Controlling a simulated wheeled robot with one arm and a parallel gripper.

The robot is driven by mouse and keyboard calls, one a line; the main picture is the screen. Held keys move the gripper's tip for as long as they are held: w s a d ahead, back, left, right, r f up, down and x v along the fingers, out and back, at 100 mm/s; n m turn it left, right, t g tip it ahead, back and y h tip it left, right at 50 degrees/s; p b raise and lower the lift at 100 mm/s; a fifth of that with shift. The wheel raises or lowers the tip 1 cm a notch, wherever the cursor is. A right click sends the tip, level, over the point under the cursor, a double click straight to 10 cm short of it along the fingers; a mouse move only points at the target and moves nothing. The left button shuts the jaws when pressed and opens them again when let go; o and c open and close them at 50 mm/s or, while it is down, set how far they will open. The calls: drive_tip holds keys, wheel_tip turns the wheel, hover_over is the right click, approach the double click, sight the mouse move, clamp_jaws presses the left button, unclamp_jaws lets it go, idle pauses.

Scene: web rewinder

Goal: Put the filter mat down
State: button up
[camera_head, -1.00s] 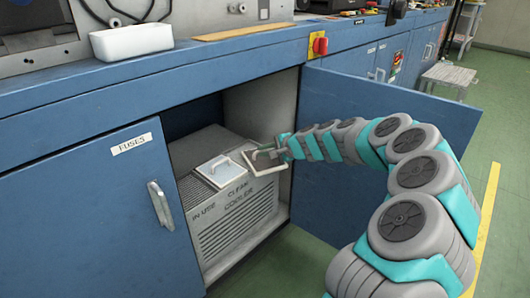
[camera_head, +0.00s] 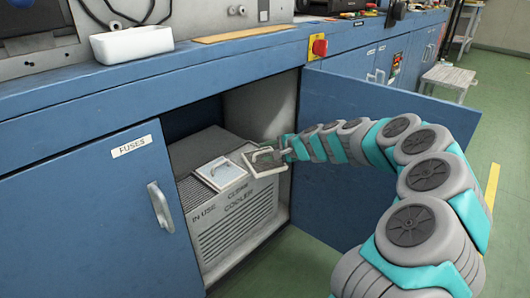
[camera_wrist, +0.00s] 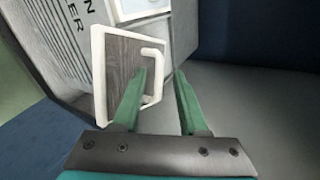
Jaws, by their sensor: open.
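A filter mat (camera_head: 262,164) with a pale frame, a grey-brown face and a white loop handle is at the right front corner of the cooler's top. In the wrist view the mat (camera_wrist: 120,70) lies tilted in the picture, left of my fingers. I cannot tell whether it rests fully on the cooler. My gripper (camera_wrist: 161,73) is open, its left finger overlapping the mat near the handle and its right finger clear of it. In the head view my gripper (camera_head: 284,149) is at the mat's right edge. A second, paler mat (camera_head: 217,173) lies to the left.
The cooler (camera_head: 237,222), marked IN USE and CLEAN, stands inside the open blue cabinet. The open door (camera_head: 385,130) is behind my arm, and the FUSES door (camera_head: 95,215) is at left. A white tray (camera_head: 132,43) is on the worktop.

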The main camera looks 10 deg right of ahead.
drive_tip(key=p+v, duration=0.1)
drive_tip(key=v, duration=0.9)
drive_tip(key=shift+s+d, duration=0.15)
drive_tip(key=shift+s, duration=0.05)
